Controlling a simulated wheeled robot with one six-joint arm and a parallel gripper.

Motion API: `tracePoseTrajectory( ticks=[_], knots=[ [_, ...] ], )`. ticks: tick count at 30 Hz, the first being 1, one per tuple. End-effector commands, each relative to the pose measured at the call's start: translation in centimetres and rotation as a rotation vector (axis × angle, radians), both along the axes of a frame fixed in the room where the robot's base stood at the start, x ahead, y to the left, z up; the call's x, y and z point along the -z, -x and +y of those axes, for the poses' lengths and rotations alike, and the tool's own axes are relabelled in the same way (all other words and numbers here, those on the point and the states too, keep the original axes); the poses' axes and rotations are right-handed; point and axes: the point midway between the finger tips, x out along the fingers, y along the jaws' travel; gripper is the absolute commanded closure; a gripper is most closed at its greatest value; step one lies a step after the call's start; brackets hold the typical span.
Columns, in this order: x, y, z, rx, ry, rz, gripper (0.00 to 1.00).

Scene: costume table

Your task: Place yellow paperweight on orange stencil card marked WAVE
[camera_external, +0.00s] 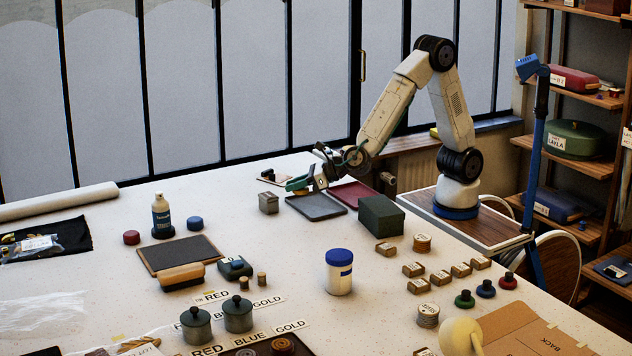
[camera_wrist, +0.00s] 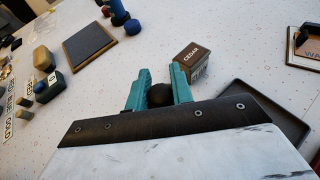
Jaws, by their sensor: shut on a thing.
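My gripper (camera_external: 302,183) is over the far side of the table, near a grey tray. In the wrist view its teal fingers (camera_wrist: 158,92) are shut on a dark round knob (camera_wrist: 160,95). A card with an orange-brown edge (camera_wrist: 316,50) is at the right edge of the wrist view. A small card (camera_external: 283,180) shows just left of my gripper in the external view.
A block marked CEDAR (camera_wrist: 191,60) stands close to the right finger. A grey tray (camera_external: 316,207), a red tray (camera_external: 352,195) and a dark green box (camera_external: 380,215) are nearby. A dark board (camera_external: 180,254) lies to the left. Bare table shows between the CEDAR block and the card.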

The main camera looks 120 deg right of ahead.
Motion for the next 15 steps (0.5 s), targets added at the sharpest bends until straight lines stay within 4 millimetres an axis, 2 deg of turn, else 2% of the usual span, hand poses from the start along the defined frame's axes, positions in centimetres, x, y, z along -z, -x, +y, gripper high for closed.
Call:
tracePoseTrajectory(
  ticks=[1,6,11,15],
  knots=[
    [0.1,1.1,-2.9,0.063,0.0,0.0,1.0],
    [0.8,5.5,-11.1,0.269,0.001,0.0,1.0],
    [1.5,11.1,-17.9,0.474,0.0,0.0,1.0],
    [2.1,16.7,-22.5,0.655,0.001,0.001,1.0]
  ],
)
